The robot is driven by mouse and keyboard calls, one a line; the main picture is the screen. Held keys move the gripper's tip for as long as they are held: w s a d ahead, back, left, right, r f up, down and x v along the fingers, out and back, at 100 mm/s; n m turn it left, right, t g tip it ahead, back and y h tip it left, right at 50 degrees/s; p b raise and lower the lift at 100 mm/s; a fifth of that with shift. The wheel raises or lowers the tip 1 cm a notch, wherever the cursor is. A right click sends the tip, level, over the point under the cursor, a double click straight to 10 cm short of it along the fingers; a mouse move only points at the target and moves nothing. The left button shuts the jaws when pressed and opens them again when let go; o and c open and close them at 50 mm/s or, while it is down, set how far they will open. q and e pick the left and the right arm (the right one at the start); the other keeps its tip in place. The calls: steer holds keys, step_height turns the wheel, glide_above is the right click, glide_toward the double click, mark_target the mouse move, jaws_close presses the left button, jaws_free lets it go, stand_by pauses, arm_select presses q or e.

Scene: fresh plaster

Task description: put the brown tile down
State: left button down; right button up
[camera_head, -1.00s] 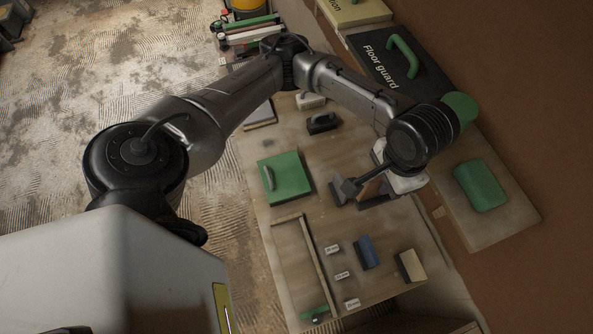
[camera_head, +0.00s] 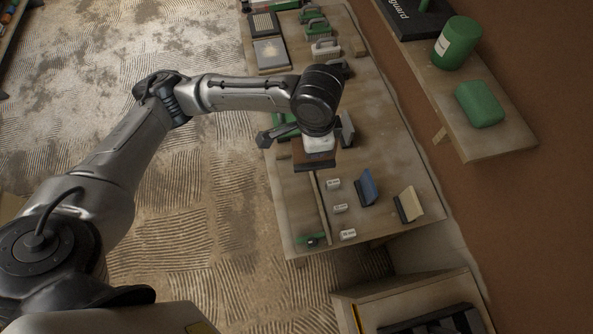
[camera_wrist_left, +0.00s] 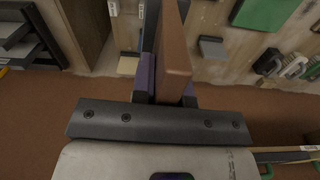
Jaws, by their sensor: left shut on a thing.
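My left gripper (camera_head: 318,148) hangs over the wooden workbench and is shut on the brown tile (camera_head: 314,162). In the left wrist view the brown tile (camera_wrist_left: 176,62) stands edge-on between the two fingers of the gripper (camera_wrist_left: 168,92). The tile appears held above the bench, behind the small labels; its exact height is hard to judge. A blue tile (camera_head: 368,185) and a cream tile (camera_head: 409,203) lean in dark holders to the right of the labels. A dark grey holder or block (camera_head: 346,128) is just behind my wrist. My right gripper is not in view.
Three small white labels (camera_head: 340,208) stand beside a wooden strip (camera_head: 318,205). A green tool (camera_head: 311,239) lies at the bench's near edge. Several trowels and floats (camera_head: 315,30) fill the far end. A shelf with a green sponge-like block (camera_head: 479,104) runs along the right wall.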

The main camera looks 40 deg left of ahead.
arm_select(q)
steer(key=w+f+m+b, duration=0.2)
steer(key=f+m+b, duration=0.3)
steer(key=f+m, duration=0.4)
steer(key=w+f+m+b, duration=0.35)
steer(key=f+m, duration=0.45)
steer(key=f, duration=0.3)
steer(key=shift+a+f+p, duration=0.65)
steer(key=shift+a+f, duration=4.8)
steer(key=shift+a, duration=0.2)
steer(key=shift+f, duration=0.1)
steer(key=c, duration=1.6)
jaws_free()
steer(key=shift+f, duration=0.15)
steer(key=o, duration=0.5)
